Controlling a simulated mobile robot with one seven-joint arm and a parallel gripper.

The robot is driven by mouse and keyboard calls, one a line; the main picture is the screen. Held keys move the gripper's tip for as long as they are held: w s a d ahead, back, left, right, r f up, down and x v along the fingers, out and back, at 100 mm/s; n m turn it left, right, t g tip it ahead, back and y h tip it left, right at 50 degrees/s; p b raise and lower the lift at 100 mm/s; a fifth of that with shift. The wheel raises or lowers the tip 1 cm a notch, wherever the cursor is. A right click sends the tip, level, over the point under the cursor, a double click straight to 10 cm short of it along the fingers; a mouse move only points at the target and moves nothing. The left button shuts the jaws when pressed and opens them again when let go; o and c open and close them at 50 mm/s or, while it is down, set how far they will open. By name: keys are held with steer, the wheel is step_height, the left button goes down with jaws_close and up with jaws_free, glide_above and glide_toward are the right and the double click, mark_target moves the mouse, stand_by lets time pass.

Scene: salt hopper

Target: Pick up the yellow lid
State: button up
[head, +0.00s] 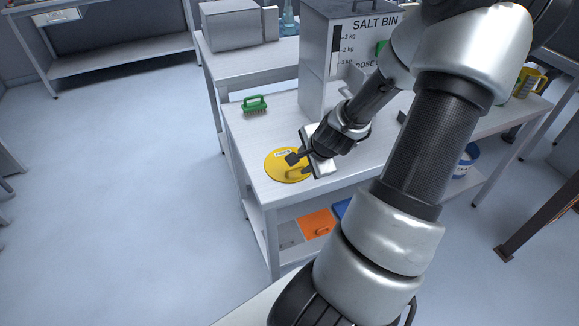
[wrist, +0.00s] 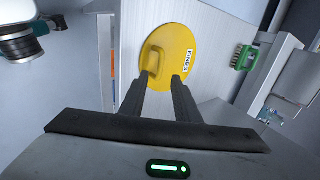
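The yellow lid (head: 275,167) is a round flat disc with a raised yellow handle and a white label. It lies flat near the left front corner of the white bench (head: 252,142). In the wrist view the lid (wrist: 177,58) is ahead of the fingers, with its handle on the left side. My gripper (head: 298,164) is over the lid's right part in the head view and hides some of it. In the wrist view my gripper (wrist: 162,82) has its two fingers apart with nothing between them. I cannot tell whether a finger touches the lid.
A green brush (head: 255,104) lies behind the lid. The grey salt bin (head: 318,60) stands at the back right on the bench. An orange board (head: 317,224) is on the lower shelf. The bench top left of the bin is mostly clear.

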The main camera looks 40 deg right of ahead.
mark_target(297, 167)
steer(key=x, duration=0.4)
steer(key=shift+a+b, duration=0.35)
steer(key=shift+w+d+f, duration=0.2)
steer(key=shift+w+f, duration=0.15)
steer(key=shift+f, duration=0.1)
jaws_close()
